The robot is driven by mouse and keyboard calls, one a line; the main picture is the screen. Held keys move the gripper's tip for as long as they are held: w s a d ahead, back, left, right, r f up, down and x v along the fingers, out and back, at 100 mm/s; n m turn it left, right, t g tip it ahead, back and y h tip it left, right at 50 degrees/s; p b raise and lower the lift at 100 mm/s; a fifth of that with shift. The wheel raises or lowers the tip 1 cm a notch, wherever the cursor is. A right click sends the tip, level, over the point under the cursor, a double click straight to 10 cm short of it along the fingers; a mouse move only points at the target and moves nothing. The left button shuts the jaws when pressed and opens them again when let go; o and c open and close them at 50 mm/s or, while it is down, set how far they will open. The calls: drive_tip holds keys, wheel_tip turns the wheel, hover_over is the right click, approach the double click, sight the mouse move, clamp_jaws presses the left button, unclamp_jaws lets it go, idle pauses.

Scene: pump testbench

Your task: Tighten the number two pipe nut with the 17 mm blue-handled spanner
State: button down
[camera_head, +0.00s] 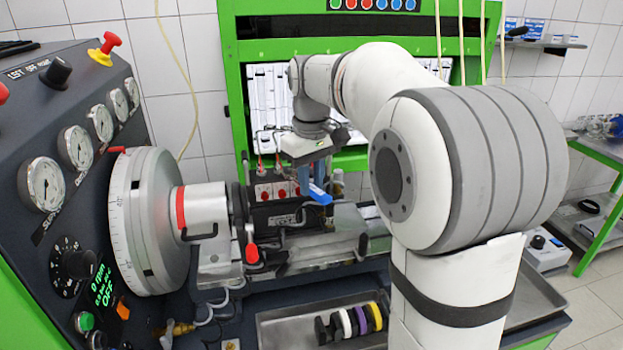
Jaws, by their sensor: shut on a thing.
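My gripper (316,176) points down over the pump in the middle of the bench. It is shut on the blue-handled spanner (320,195), whose blue handle shows just below the fingers. The spanner's jaw end is too small to make out. The pump (287,216) is a dark block clamped on the bench, with a row of red parts (264,191) on its top. Thin pipes rise from there, just left of my gripper. The pipe nuts are too small to tell apart, and I cannot tell whether the spanner touches one.
A large graduated wheel (150,220) and a panel of gauges (75,148) stand on the left. A metal tray (285,335) with several coloured rings (360,318) lies in front. A green frame (232,80) rises behind the pump. A side table (600,150) stands right.

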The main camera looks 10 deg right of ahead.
drive_tip(key=shift+w+a+r, duration=0.1)
drive_tip(key=shift+w, duration=0.1)
drive_tip(key=shift+w+a+p, duration=0.25)
drive_tip(key=shift+w+p, duration=0.15)
drive_tip(key=shift+p, duration=0.05)
drive_tip(key=shift+w+a, duration=0.1)
drive_tip(key=shift+w, duration=0.15)
idle(0.5)
drive_tip(key=shift+w+p, duration=0.2)
drive_tip(key=shift+p, duration=0.15)
drive_tip(key=shift+w+a, duration=0.1)
idle(0.3)
drive_tip(key=shift+w+a+p, duration=0.2)
drive_tip(key=shift+w+p, duration=0.15)
drive_tip(key=shift+p, duration=0.1)
drive_tip(key=shift+w+a+p, duration=0.15)
drive_tip(key=shift+w+p, duration=0.2)
drive_tip(key=shift+p, duration=0.05)
idle(1.1)
drive_tip(key=shift+a, duration=0.1)
